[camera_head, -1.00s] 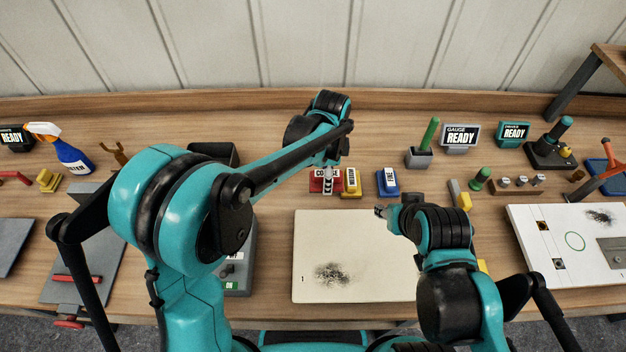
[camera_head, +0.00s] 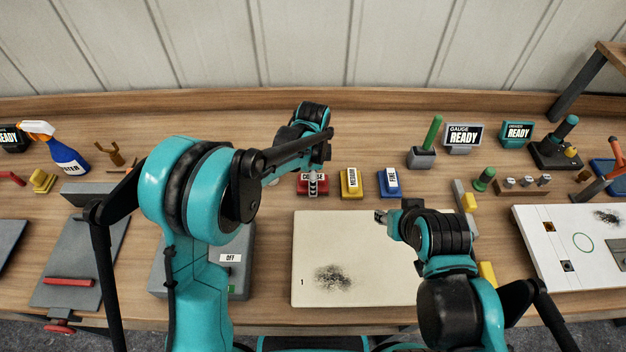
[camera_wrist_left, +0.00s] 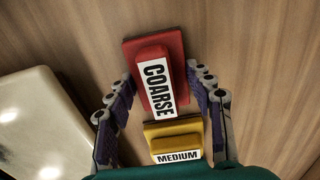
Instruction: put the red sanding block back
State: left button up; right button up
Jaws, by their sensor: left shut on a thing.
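The red sanding block (camera_head: 308,190), labelled COARSE, is at the middle of the bench, left of the yellow MEDIUM block (camera_head: 351,183). My left gripper (camera_head: 316,178) comes down over it from above. In the left wrist view, the red block (camera_wrist_left: 158,80) sits between the two fingers, which are shut on it. Its lower end is close to the yellow block (camera_wrist_left: 177,143). I cannot tell whether the red block touches the bench. My right gripper (camera_head: 381,215) hangs over the pale panel, with nothing visible in it; its jaw opening is too small to read.
A blue block (camera_head: 388,183) stands right of the yellow one. The pale panel (camera_head: 320,235) with a dark smudge lies in front. A grey cup with a green stick (camera_head: 422,158) and a GAUGE READY sign (camera_head: 463,137) stand behind right. Bare bench lies behind the blocks.

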pick_arm(q)
jog(key=o, duration=1.6)
jog(key=shift+f, duration=0.15)
jog(key=shift+c, duration=0.2)
jog(key=shift+r, duration=0.45)
notch_tip(320, 180, up, 12)
jog(key=p, duration=0.3)
jog(key=shift+f, duration=0.25)
jog(key=s+a+r+n+t, duration=0.4)
jog(key=s+a+r+n, duration=0.3)
jog(key=s+a+n, duration=0.3)
jog(key=s+a+f+n+t, duration=0.2)
jog(key=s+a+n+t, duration=0.1)
jog(key=s+a+n, duration=0.5)
jog(key=shift+s+f, duration=0.25)
jog(key=shift+s, duration=0.25)
